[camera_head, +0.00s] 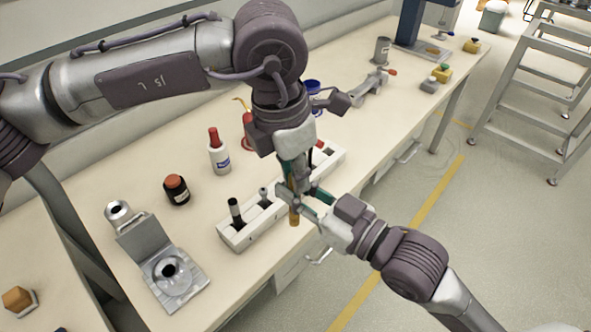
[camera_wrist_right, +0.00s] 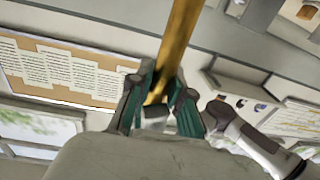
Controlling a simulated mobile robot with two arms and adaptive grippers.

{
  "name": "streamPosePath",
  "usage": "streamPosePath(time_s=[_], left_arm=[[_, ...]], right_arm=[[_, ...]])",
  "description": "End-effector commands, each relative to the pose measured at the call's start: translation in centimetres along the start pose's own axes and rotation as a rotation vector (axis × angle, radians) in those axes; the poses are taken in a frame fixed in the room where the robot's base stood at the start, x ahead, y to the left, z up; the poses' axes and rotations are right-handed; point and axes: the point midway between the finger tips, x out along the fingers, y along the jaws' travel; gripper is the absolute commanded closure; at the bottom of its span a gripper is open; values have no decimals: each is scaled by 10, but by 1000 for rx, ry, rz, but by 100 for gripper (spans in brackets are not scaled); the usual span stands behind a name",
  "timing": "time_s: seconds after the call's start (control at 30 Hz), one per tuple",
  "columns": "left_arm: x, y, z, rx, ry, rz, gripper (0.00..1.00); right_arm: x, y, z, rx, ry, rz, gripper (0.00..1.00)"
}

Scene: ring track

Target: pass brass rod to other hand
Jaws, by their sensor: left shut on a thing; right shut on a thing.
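The brass rod (camera_head: 294,215) is upright in the air in front of the bench edge. Its lower end shows in the head view; its upper part is hidden by my grippers. My left gripper (camera_head: 293,172) comes from above, shut on the rod's upper part. My right gripper (camera_head: 301,196) comes from the lower right, shut on the rod lower down. In the right wrist view the rod (camera_wrist_right: 181,42) stands between the green-padded fingers of the right gripper (camera_wrist_right: 160,100) and runs out of the top of the picture.
A white rack (camera_head: 236,236) with dark-handled tools lies right behind the grippers. A white bottle with a red cap (camera_head: 219,155), a dark jar (camera_head: 176,190) and a metal fixture (camera_head: 172,285) stand to the left. A vise (camera_head: 370,90) is farther back.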

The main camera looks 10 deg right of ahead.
Motion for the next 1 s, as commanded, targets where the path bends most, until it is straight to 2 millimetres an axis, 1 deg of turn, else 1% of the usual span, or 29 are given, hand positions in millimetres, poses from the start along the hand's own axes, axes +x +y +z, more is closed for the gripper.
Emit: streamPosePath(time_s=[0.07, 0.1, 0.17, 0.2, 0.27, 0.53, 0.63, 0.67, 0.77, 0.87, 0.9, 0.97, 1.0], left_arm=[[0, -2, 0, 4, 0, -4, 100], [0, -2, 0, 4, -1, -4, 100], [0, -2, 0, 4, -1, -5, 100], [0, -2, 0, 4, -1, -5, 100], [0, -2, 0, 3, -1, -4, 100], [0, -2, 0, 2, -1, -3, 100], [0, -1, 0, 2, -1, -3, 100], [0, -1, 0, 2, -1, -3, 100], [0, -1, 0, 2, -1, -3, 100], [0, -1, 0, 2, -1, -3, 100], [0, -1, 0, 2, -1, -3, 100], [0, -1, 0, 2, -1, -3, 100], [0, -1, 0, 2, -1, -3, 100]], right_arm=[[0, 0, 0, -1, 1, 1, 100], [0, 0, 0, -1, 1, 1, 78], [0, 0, 0, -1, 0, 1, 68], [0, 0, 0, -1, 0, 1, 61], [0, 0, 0, 0, 0, 1, 52], [0, 0, 0, -1, -1, 0, 52], [2, 0, 8, -8, -23, -14, 52], [4, -1, 14, -13, -38, -23, 52], [8, 0, 43, -43, -120, -69, 52], [8, 7, 89, -84, -249, -124, 52], [5, 14, 110, -100, -308, -141, 52], [-2, 27, 140, -122, -394, -159, 52], [-7, 38, 159, -133, -448, -163, 52]])
